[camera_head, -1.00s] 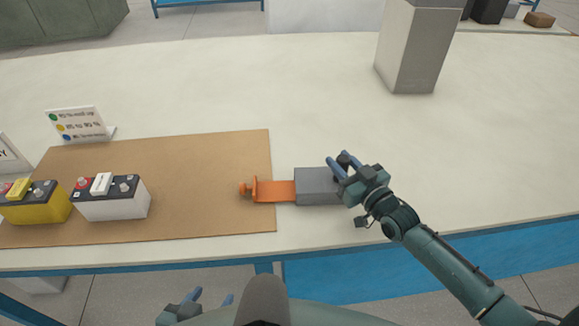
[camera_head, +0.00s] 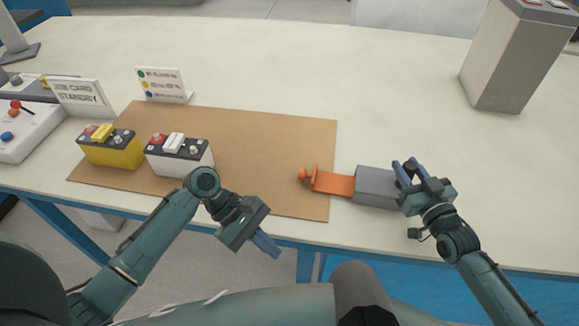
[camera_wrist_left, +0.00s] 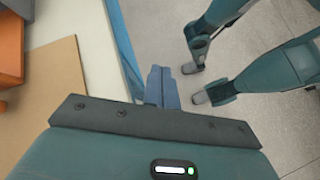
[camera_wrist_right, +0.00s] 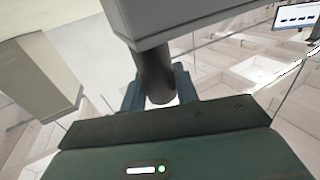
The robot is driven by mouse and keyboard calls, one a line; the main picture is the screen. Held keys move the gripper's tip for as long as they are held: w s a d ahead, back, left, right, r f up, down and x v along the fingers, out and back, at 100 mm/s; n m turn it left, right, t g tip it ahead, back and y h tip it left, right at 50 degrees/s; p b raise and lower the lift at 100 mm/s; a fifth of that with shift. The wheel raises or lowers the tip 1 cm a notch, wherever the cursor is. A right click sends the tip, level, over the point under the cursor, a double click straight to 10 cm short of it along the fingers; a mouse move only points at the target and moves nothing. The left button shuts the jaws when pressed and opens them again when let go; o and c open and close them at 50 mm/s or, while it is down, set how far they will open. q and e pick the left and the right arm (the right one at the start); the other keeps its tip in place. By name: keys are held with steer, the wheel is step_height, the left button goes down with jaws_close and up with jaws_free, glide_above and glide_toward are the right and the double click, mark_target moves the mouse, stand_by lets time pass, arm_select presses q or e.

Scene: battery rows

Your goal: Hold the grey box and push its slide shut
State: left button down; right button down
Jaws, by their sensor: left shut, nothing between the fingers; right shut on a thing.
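The grey box (camera_head: 375,187) lies near the table's front edge, to the right of the brown mat. Its orange slide (camera_head: 333,183) sticks out to the left over the mat's right edge, with an orange knob (camera_head: 304,175) at its end. My right gripper (camera_head: 404,172) is at the box's right end. In the right wrist view its fingers (camera_wrist_right: 160,92) are shut around a dark round post under the grey box (camera_wrist_right: 170,18). My left gripper (camera_head: 266,244) is shut and empty, below and left of the knob, at the table's front edge. Its closed fingers also show in the left wrist view (camera_wrist_left: 163,85).
A yellow battery (camera_head: 110,149) and a white battery (camera_head: 179,156) stand on the brown mat (camera_head: 258,150). Behind them are two sign cards (camera_head: 163,83). A tall grey block (camera_head: 512,58) stands at the back right. The middle of the table is clear.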

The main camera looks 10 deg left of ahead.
mark_target(334, 185)
arm_select(q)
steer(key=w+a+r+n+y, duration=0.1)
steer(key=w, duration=0.3)
steer(key=w+a+r+n+t, duration=0.1)
steer(key=w+r, duration=0.1)
steer(key=w, duration=0.1)
steer(key=w+a+r+n+y, duration=0.1)
steer(key=w+a, duration=0.1)
steer(key=w, duration=0.2)
steer(key=shift+w+r+t+y, duration=0.3)
steer(key=shift+w+t, duration=0.05)
steer(key=shift+t, duration=0.05)
steer(key=w+a+r+n+t+y, duration=0.1)
steer(key=w+a+r+n+y, duration=0.2)
steer(key=w+r, duration=0.45)
steer(key=shift+h, duration=0.3)
steer(key=x, duration=1)
steer(key=shift+w+a+f, duration=0.25)
steer(key=shift+w+f, duration=0.05)
steer(key=shift+w, duration=0.05)
steer(key=d, duration=0.2)
steer(key=shift+w+d+r, duration=0.1)
steer(key=shift+d, duration=0.9)
steer(key=d, duration=1)
arm_select(e)
steer(key=shift+a, duration=0.1)
